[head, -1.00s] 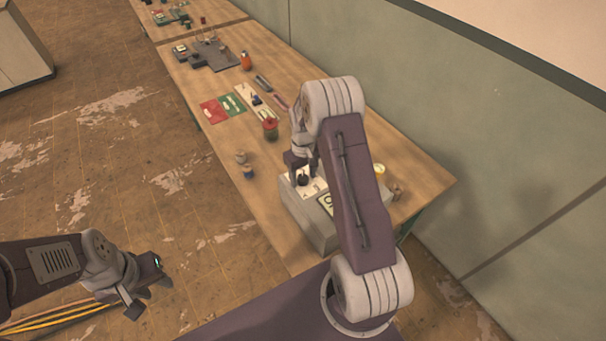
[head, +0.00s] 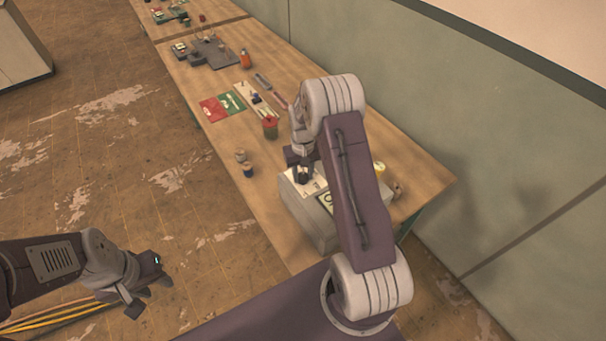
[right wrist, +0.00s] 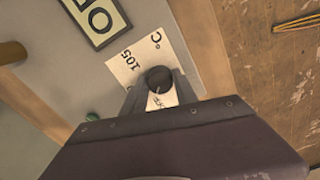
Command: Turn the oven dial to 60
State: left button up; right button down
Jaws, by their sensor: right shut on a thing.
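The oven is a grey box (head: 300,215) on the near end of the table. It has a white scale plate on top, and the black round dial (right wrist: 158,78) stands on that plate. In the right wrist view the plate (right wrist: 128,66) reads "°C" and "105"; a mark by the fingers is too small to read. A pale line shows on the dial's near side. My right gripper (right wrist: 160,92) is shut on the dial, one finger on each side; it also shows above the oven in the head view (head: 303,174). My left gripper (head: 148,290) hangs over the floor, away from the table; its jaw opening is unclear.
Small cans (head: 247,170), a red-topped green jar (head: 270,128), and red and green cards (head: 222,107) stand or lie farther along the table (head: 215,145). A wall runs along the right.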

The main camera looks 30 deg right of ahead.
aim_at(303, 175)
jog(key=m, duration=0.4)
jog(key=shift+w+m, duration=0.1)
jog(key=shift+m, duration=2.3)
jog(key=shift+r, duration=0.1)
jog(key=c, duration=0.9)
grip_release()
jog(key=shift+d, duration=0.1)
jog(key=shift+c, duration=0.2)
jog(key=shift+r+b, duration=0.2)
jog(key=shift+b, duration=0.2)
notch_tip(303, 175, up, 8)
jog(key=b, duration=0.1)
jog(key=shift+r+b, duration=0.25)
jog(key=shift+b, duration=0.1)
